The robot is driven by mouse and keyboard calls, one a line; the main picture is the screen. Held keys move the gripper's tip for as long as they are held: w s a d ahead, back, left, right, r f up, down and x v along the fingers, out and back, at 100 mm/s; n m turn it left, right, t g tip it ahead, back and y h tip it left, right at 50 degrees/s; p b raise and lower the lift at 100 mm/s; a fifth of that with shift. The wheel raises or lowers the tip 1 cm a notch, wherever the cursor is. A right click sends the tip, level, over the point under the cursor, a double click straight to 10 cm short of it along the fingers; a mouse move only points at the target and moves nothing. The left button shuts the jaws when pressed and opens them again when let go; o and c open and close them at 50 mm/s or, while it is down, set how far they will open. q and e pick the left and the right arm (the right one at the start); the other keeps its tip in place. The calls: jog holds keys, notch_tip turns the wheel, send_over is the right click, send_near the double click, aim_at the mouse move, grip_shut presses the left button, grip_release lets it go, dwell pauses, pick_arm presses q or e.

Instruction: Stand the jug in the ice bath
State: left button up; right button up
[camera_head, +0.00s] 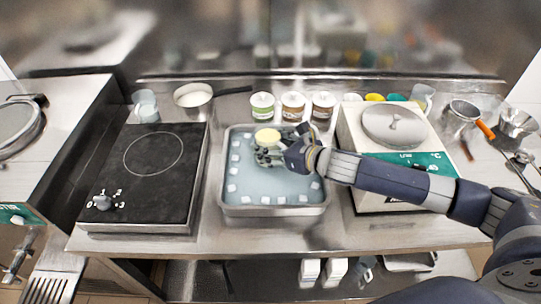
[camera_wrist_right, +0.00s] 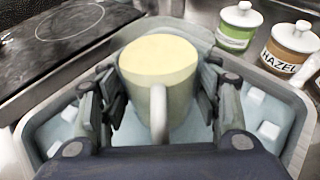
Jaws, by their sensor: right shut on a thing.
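The jug (camera_wrist_right: 158,85) is upright, pale and filled with a light yellow mix, its handle turned toward my right wrist. In the head view the jug (camera_head: 267,138) is over the back middle of the ice bath (camera_head: 275,211), a grey metal tray with bluish water and white ice cubes. My right gripper (camera_head: 268,154) is shut around the jug's sides; its fingers also show in the wrist view (camera_wrist_right: 160,100). The jug's lower part is within the tray's outline, but its base is hidden, so I cannot tell if it touches the bottom. My left gripper is not in view.
A black hob (camera_head: 147,170) stands left of the bath and a scale (camera_head: 394,125) right of it. Several lidded jars, including a green-labelled one (camera_head: 262,106), line the back. A white-filled pan (camera_head: 193,95) is behind the hob. Metal cups stand far right.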

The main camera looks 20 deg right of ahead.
notch_tip(320, 180, down, 4)
jog(key=shift+w, duration=0.1)
jog(key=shift+f, duration=0.1)
jog(key=o, duration=1.2)
jog(key=shift+f, duration=0.1)
jog(key=shift+c, duration=0.2)
jog(key=shift+o, duration=1.1)
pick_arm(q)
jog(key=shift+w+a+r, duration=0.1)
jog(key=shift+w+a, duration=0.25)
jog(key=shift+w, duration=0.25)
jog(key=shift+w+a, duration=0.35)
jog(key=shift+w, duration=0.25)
